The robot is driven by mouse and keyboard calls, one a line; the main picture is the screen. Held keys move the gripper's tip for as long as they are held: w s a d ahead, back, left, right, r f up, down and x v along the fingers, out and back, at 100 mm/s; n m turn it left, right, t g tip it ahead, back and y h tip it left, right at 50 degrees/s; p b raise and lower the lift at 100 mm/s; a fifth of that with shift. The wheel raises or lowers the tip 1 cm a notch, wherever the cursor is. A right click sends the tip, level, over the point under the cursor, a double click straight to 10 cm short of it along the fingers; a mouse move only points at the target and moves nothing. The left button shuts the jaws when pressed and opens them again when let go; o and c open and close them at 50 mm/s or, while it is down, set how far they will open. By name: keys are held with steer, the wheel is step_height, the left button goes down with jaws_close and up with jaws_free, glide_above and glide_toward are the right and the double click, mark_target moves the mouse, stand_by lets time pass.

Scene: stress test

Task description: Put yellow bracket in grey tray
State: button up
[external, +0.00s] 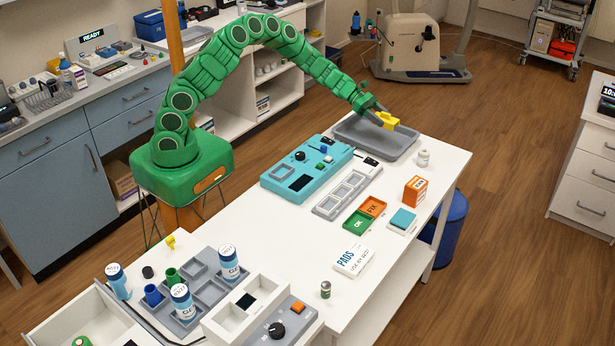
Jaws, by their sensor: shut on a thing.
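The yellow bracket (389,121) is held at the end of my green arm, above the grey tray. My gripper (383,117) is shut on it. The grey tray (402,152) is a shallow rectangular tray at the far end of the white table. The bracket is over the tray's upper right part, and its exact height above the tray floor is hard to tell. The visible tray floor looks empty. The arm end hides part of the tray's back rim.
A teal panel (300,178) and a grey three-slot holder (347,195) stand just in front of the tray. An orange box (415,190) is nearer. Bare tabletop (275,225) lies left of the middle.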

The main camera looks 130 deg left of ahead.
mark_target(378, 139)
steer(key=shift+d+f, duration=0.1)
steer(key=shift+f, duration=3.4)
steer(key=o, duration=1)
steer(key=shift+f, duration=0.1)
steer(key=shift+s+r, duration=0.1)
steer(key=shift+r, duration=0.1)
steer(key=v, duration=1.1)
steer(key=shift+s+r, duration=0.15)
steer(key=shift+s, duration=0.2)
